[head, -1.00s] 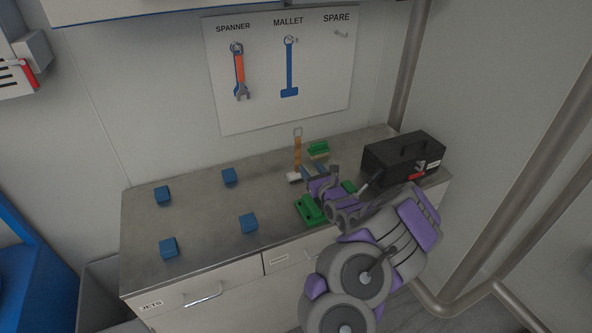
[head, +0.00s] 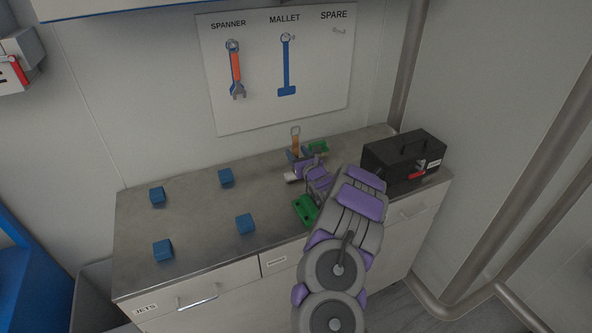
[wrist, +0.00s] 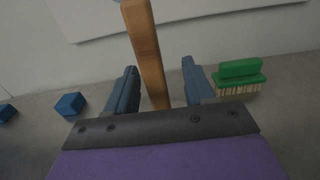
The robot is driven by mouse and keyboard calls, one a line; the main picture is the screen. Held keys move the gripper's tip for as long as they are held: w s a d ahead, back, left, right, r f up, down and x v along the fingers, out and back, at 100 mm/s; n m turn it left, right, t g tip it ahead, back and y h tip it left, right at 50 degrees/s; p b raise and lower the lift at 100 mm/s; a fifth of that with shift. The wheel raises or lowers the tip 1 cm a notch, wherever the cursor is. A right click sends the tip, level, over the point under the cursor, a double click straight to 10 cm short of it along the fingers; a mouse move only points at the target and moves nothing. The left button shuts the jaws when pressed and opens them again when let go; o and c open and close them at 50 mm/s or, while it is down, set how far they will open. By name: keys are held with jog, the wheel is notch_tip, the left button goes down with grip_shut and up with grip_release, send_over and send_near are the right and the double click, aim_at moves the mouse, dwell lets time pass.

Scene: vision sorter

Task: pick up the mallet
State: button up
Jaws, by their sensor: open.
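The mallet (head: 295,138) stands upright on the bench, its wooden handle up with a loop at the top. Its pale head (head: 291,178) rests on the bench top, partly hidden by my gripper. My gripper (head: 299,156) is open at the handle. In the wrist view the wooden handle (wrist: 145,50) rises between the two open fingers (wrist: 159,72), with gaps on both sides. The head is hidden in that view.
A green brush (head: 319,146) lies just right of the handle; a green block (head: 305,209) is nearer the front. A black toolbox (head: 403,160) stands at right. Several blue cubes (head: 226,177) sit left. A tool board (head: 260,105) with a spanner (head: 236,70) hangs behind.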

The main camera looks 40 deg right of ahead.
jog(key=shift+w, duration=0.5)
jog(key=shift+a+r, duration=0.15)
jog(key=shift+a, duration=0.05)
jog(key=shift+d, duration=0.15)
jog(key=c, duration=0.6)
grip_shut()
